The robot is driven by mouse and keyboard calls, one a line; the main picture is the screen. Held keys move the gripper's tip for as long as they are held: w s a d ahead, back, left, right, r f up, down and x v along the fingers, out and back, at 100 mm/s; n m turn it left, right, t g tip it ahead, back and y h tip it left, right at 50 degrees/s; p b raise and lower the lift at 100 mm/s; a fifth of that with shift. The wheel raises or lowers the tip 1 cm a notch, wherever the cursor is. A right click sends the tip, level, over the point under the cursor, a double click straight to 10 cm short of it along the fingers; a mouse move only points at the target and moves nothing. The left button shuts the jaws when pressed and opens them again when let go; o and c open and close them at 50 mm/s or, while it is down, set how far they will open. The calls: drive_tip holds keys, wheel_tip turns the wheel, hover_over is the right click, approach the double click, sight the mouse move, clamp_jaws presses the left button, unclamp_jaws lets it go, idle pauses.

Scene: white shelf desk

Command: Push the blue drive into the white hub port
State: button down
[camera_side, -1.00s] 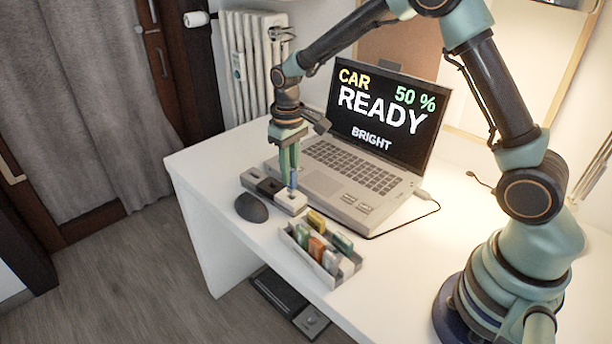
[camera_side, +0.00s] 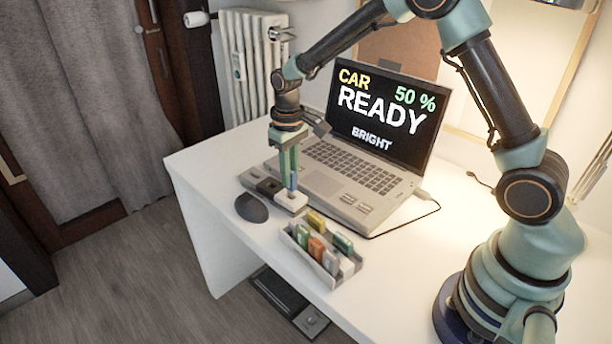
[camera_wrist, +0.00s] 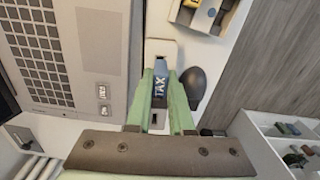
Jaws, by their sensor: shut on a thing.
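The blue drive (camera_side: 293,181) is upright between the fingers of my gripper (camera_side: 289,187). In the wrist view the drive (camera_wrist: 158,90) shows the word TAX, with a green finger on each side. The hub (camera_side: 291,203) lies along the laptop's left side and has white and dark sections. The drive stands over its near white section; the fingers hide its lower end, so I cannot tell how deep it sits in the port. In the wrist view the white hub (camera_wrist: 160,46) shows beyond the fingertips (camera_wrist: 160,74).
A dark mouse (camera_side: 251,208) lies close beside the hub. A tray (camera_side: 302,262) of several coloured drives stands nearer the front. The laptop (camera_side: 345,185) reads CAR READY, 50 %, BRIGHT. The desk right of the tray is clear.

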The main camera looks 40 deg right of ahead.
drive_tip(key=shift+f, duration=1.15)
drive_tip(key=c, duration=0.7)
unclamp_jaws()
wheel_tip(320, 180, up, 11)
drive_tip(key=shift+r, duration=0.6)
